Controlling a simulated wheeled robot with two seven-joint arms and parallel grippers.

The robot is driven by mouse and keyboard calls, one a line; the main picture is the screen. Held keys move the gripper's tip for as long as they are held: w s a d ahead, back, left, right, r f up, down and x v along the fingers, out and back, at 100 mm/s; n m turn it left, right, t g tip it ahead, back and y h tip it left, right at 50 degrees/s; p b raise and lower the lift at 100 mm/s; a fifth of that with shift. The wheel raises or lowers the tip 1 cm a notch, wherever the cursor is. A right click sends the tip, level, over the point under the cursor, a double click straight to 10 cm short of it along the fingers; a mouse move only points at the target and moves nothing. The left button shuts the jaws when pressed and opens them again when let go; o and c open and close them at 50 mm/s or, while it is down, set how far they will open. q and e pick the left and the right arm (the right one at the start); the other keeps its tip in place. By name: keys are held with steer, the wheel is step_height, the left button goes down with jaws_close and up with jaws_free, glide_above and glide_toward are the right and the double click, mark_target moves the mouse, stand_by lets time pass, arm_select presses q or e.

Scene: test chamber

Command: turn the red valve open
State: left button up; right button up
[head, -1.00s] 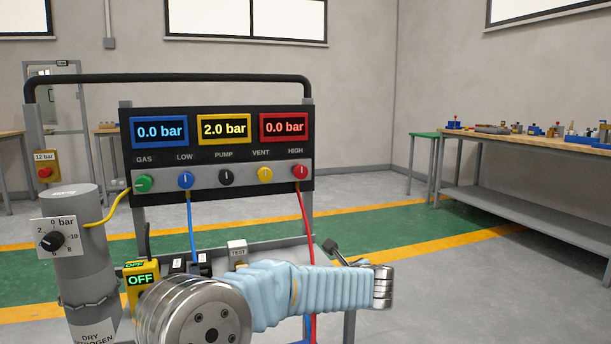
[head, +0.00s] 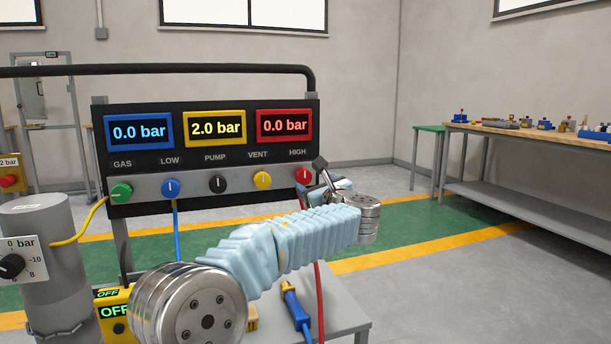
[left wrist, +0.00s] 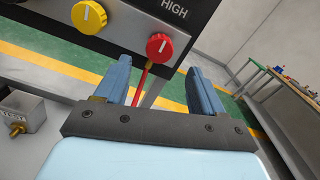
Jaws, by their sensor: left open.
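The red valve (head: 304,175) is a round red knob under the HIGH label, at the right end of the panel's grey strip. It also shows in the left wrist view (left wrist: 159,47), with a pale pointer mark on its face and a red hose below. My left gripper (left wrist: 160,68) is open and empty, its two blue fingers to either side of and just short of the knob in that view. I cannot tell if they touch it. In the head view the gripper (head: 318,190) is small and partly hidden by my arm. My right gripper is not in view.
The yellow VENT knob (head: 262,181) sits left of the red one. Black, blue and green knobs continue leftward. The red display (head: 284,126) reads 0.0 bar. A grey cylinder (head: 50,250) stands at left.

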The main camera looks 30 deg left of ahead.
mark_target(305, 177)
arm_select(q)
steer(key=p+x, duration=0.1)
steer(key=x, duration=0.7)
steer(key=c, duration=1.1)
steer(key=shift+o, duration=0.2)
